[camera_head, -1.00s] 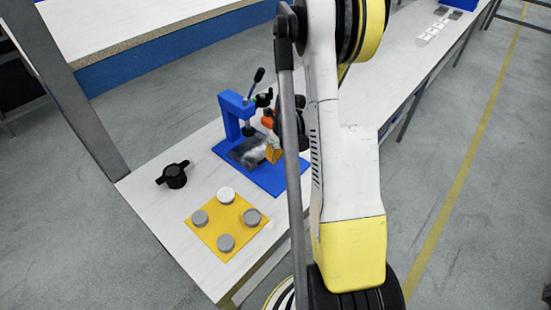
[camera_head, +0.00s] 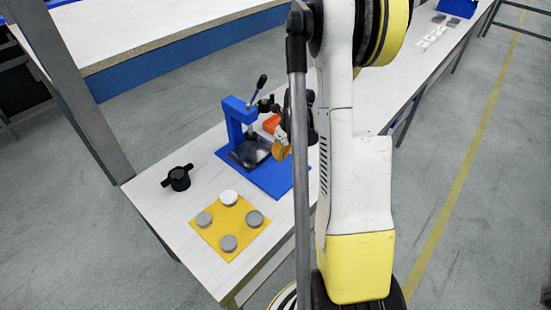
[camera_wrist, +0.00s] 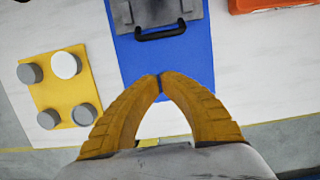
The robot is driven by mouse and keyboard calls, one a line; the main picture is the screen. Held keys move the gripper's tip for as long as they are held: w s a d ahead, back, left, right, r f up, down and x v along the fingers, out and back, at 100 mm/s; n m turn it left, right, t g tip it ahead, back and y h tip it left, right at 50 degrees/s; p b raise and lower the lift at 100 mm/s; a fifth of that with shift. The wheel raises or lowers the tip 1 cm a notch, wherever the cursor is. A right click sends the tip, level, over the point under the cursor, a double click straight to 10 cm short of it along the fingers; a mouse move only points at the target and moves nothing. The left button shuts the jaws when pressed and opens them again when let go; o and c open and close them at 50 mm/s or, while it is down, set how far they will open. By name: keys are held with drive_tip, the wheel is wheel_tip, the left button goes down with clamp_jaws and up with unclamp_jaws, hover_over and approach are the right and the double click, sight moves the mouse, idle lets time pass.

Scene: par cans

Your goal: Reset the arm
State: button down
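My gripper (camera_wrist: 160,84) points down in the wrist view, its two yellow fingers meeting at the tips with nothing between them. In the head view the yellow fingers (camera_head: 281,150) show beside the blue press fixture (camera_head: 233,128), partly hidden by my arm. The fixture has an upright lever and a dark plate (camera_head: 250,152) at its foot. In the wrist view the grey plate with a black handle (camera_wrist: 160,33) lies on the blue base (camera_wrist: 190,60), beyond the fingertips. The fingers appear apart from it.
A yellow mat (camera_head: 213,236) holds several round cans, one white (camera_head: 229,197) and the others grey. A black knobbed part (camera_head: 178,178) stands on the white table left of the fixture. An orange object (camera_wrist: 270,4) lies near the fixture. Small white pieces (camera_head: 432,38) lie far along the table.

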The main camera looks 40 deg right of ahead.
drive_tip(key=p+v, duration=0.2)
drive_tip(key=v, duration=0.3)
drive_tip(key=shift+d+r, duration=0.15)
drive_tip(key=shift+r, duration=0.25)
drive_tip(key=a+r+n, duration=0.9)
drive_tip(key=a, duration=0.1)
drive_tip(key=s+a+r+n+t, duration=0.1)
drive_tip(key=s+a+r+n, duration=0.2)
drive_tip(key=a+n, duration=0.3)
drive_tip(key=s+a+r+n+t, duration=0.2)
drive_tip(key=a+n, duration=0.5)
drive_tip(key=n, duration=0.4)
drive_tip(key=s+a+r+n+t, duration=0.1)
drive_tip(key=s+a+r+n, duration=0.4)
drive_tip(key=a+n, duration=0.2)
drive_tip(key=shift+a+n, duration=0.2)
drive_tip(key=shift+n, duration=0.7)
